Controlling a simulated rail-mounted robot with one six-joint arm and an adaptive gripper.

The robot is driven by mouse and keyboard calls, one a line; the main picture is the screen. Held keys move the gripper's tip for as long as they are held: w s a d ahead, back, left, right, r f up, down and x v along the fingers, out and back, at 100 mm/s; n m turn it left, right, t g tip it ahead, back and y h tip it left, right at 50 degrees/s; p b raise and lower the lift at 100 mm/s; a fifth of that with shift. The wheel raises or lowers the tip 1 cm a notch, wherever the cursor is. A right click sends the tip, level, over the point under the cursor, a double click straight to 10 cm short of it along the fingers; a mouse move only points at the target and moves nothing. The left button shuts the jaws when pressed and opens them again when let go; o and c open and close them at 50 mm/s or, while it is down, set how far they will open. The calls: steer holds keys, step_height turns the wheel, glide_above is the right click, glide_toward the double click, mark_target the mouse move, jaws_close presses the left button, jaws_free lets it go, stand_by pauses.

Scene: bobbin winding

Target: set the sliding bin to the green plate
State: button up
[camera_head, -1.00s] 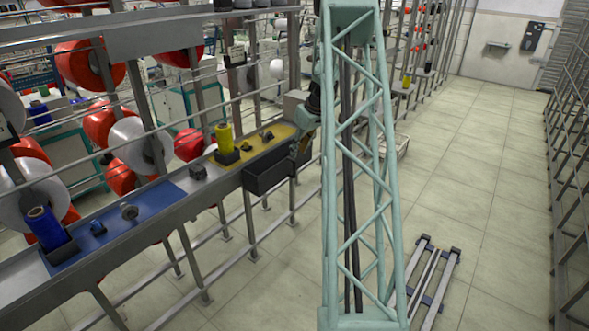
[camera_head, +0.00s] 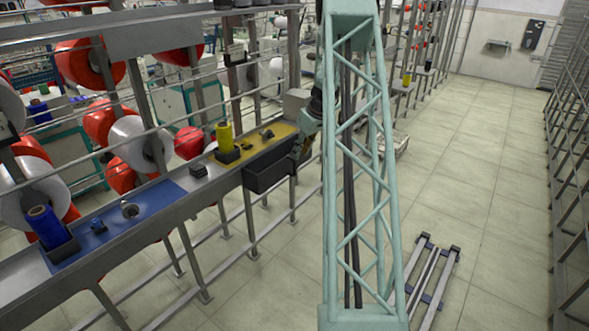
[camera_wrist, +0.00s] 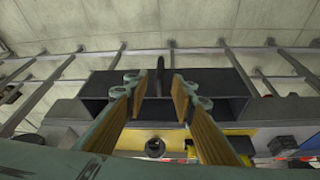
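The sliding bin (camera_head: 268,172) is a dark open box at the front edge of the rail, beside the yellow plate (camera_head: 262,141). In the wrist view the bin (camera_wrist: 222,84) lies beyond my fingers. My gripper (camera_wrist: 160,84) is open, its two tan-padded fingers on either side of an upright dark divider or handle (camera_wrist: 159,76) of the bin. I cannot tell whether they touch it. In the head view my gripper (camera_head: 300,148) is at the bin's right end, partly hidden by my lattice column. I see no green plate in either view.
A blue plate (camera_head: 150,207) with a blue bobbin (camera_head: 46,228) lies along the rail to the left. A yellow bobbin (camera_head: 224,138) stands on the yellow plate. Racks of red and white spools stand behind. The floor aisle on the right is open.

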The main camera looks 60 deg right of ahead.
mark_target(294, 173)
steer(key=shift+x, duration=6.05)
steer(key=shift+w, duration=0.1)
jaws_close()
